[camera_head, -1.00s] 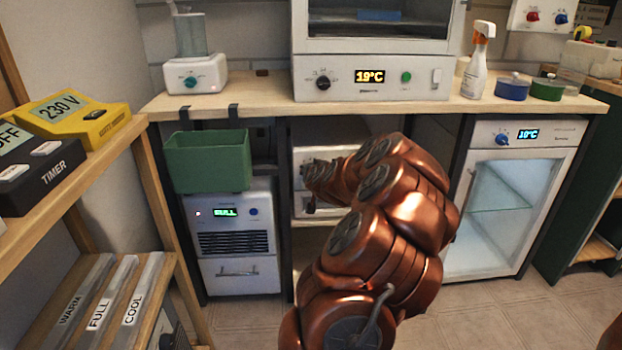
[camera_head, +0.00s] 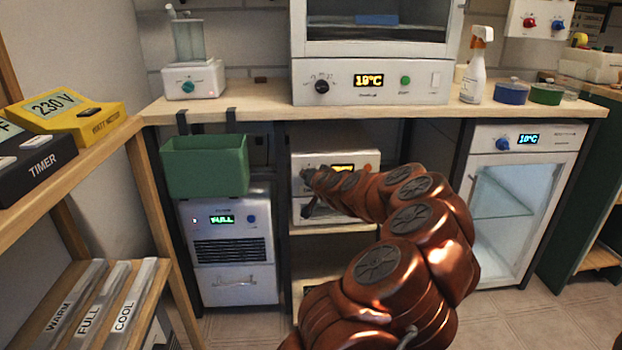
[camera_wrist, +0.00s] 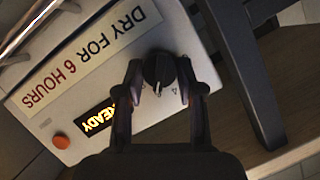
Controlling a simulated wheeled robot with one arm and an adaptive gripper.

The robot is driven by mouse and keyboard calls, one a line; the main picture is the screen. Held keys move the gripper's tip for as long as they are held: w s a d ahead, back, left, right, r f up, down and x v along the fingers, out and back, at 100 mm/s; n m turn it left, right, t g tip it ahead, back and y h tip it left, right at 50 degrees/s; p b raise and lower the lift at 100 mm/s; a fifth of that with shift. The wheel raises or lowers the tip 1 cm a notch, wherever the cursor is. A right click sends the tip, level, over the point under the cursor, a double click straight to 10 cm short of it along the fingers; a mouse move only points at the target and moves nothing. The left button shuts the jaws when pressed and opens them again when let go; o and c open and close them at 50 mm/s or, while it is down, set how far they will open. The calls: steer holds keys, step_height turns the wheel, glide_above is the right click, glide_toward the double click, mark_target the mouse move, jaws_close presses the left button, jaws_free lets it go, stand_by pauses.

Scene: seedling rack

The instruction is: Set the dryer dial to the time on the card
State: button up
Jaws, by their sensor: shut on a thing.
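The dryer (camera_head: 364,158) is a white box on the shelf under the bench, partly hidden behind my arm in the head view. In the wrist view its panel (camera_wrist: 94,84) appears upside down, with an amber display reading READY (camera_wrist: 98,119) and an orange button (camera_wrist: 61,141). The card (camera_wrist: 90,55) on it reads DRY FOR 6 HOURS. The black dial (camera_wrist: 158,68) sits between the fingertips of my gripper (camera_wrist: 160,88), which is shut on it. The dial's white pointer mark points toward the bottom of the wrist picture. The dial's scale is mostly hidden or too small to read.
A dark shelf post (camera_wrist: 247,70) stands close beside the dryer in the wrist view. A green bin (camera_head: 205,168) hangs from the bench edge at left. A glass-door cabinet (camera_head: 520,205) stands at right. A side rack (camera_head: 98,170) is at far left.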

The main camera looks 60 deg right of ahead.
steer(key=o, duration=1.1)
steer(key=shift+o, duration=0.2)
steer(key=shift+s, duration=0.1)
steer(key=v, duration=1.2)
steer(key=shift+d, duration=0.1)
